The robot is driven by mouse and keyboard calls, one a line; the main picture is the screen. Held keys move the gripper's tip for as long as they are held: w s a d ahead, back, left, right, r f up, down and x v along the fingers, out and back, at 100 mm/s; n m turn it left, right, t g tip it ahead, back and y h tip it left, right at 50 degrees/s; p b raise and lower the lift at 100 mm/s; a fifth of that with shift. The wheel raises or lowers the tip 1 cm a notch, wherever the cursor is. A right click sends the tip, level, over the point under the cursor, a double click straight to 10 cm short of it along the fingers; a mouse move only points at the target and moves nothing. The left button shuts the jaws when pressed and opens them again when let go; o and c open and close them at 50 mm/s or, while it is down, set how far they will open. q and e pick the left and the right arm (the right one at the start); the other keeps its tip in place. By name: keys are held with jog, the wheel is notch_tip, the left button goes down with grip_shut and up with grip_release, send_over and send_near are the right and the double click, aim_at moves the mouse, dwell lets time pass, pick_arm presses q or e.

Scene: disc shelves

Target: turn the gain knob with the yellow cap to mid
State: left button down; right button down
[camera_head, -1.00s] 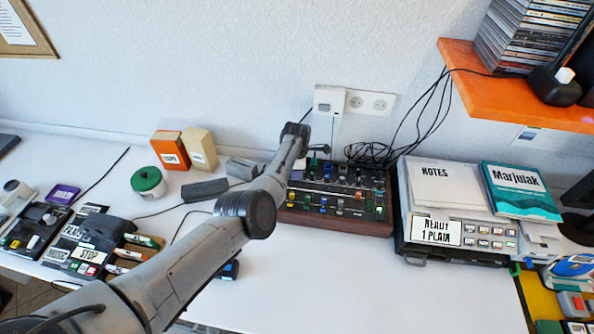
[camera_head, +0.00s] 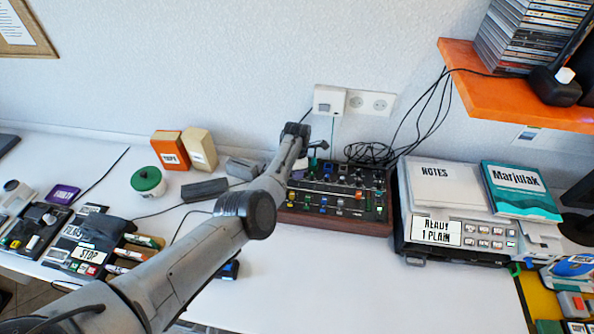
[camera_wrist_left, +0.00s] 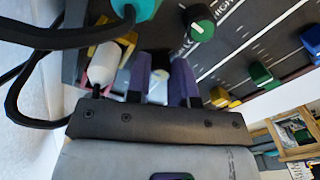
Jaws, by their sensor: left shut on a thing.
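The dark mixer (camera_head: 335,225) with a wooden front edge stands on the white table, with several coloured knobs and sliders on top. My left arm reaches over its left end. In the left wrist view my left gripper (camera_wrist_left: 160,82) has its two purple fingers on either side of a dark knob (camera_wrist_left: 160,65) with a pale top, and is shut on it. The fingers hide much of this knob, and its cap colour and pointer are hard to make out. A green-capped knob (camera_wrist_left: 200,23) stands apart from the fingers. My right gripper is not in view.
A white plug (camera_wrist_left: 103,63) with a black cable and a teal plug (camera_wrist_left: 140,8) stand close beside the fingers. A grey device (camera_head: 455,253) with papers is right of the mixer. The table front (camera_head: 380,285) is clear.

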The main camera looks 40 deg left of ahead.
pick_arm(q)
jog(key=c, duration=1.2)
grip_release()
jog(key=shift+o, duration=1)
jog(key=shift+s+f, duration=0.1)
jog(key=shift+s, duration=0.05)
